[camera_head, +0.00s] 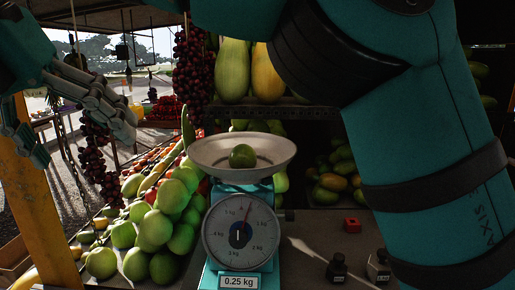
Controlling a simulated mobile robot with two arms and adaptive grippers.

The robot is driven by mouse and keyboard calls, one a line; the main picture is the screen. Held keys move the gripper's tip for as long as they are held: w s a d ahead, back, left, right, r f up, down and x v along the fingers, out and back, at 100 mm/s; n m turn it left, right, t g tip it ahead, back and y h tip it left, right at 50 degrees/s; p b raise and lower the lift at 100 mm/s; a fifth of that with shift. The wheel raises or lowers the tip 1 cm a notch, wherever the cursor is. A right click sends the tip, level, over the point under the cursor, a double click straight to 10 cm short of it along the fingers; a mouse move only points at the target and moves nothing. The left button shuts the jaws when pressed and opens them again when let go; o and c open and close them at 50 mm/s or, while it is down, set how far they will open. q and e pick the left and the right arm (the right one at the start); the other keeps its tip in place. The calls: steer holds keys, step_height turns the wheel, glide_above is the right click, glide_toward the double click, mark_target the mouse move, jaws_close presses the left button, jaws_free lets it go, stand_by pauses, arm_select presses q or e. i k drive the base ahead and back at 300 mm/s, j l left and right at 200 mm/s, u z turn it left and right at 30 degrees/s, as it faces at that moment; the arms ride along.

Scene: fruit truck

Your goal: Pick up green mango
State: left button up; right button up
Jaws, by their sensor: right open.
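A small round green fruit, looking like a green mango (242,156), lies in the white pan (213,161) of a weighing scale. The scale's label reads 0.25 kg. A heap of larger light-green fruits, also like mangoes (172,197), lies left of the scale. My right gripper (88,142) is at the left edge of the picture, its fingers spread and nothing seen between them. It is well apart from the fruit on the pan, to its left. My left gripper is not seen.
The scale (240,232) stands at the front centre. Dark grapes (194,70) hang behind it, and large yellow-green fruits (232,72) stand on a shelf. Mixed mangoes (333,182) lie behind right. A red cube (352,225) and small dark weights (337,268) sit right. My arm covers the right side.

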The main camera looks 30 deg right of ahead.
mark_target(242, 156)
steer(key=i+l, duration=0.15)
steer(key=l, duration=0.25)
steer(key=i+l, duration=0.2)
steer(key=l, duration=0.15)
steer(key=i+l, duration=0.15)
steer(key=l, duration=0.25)
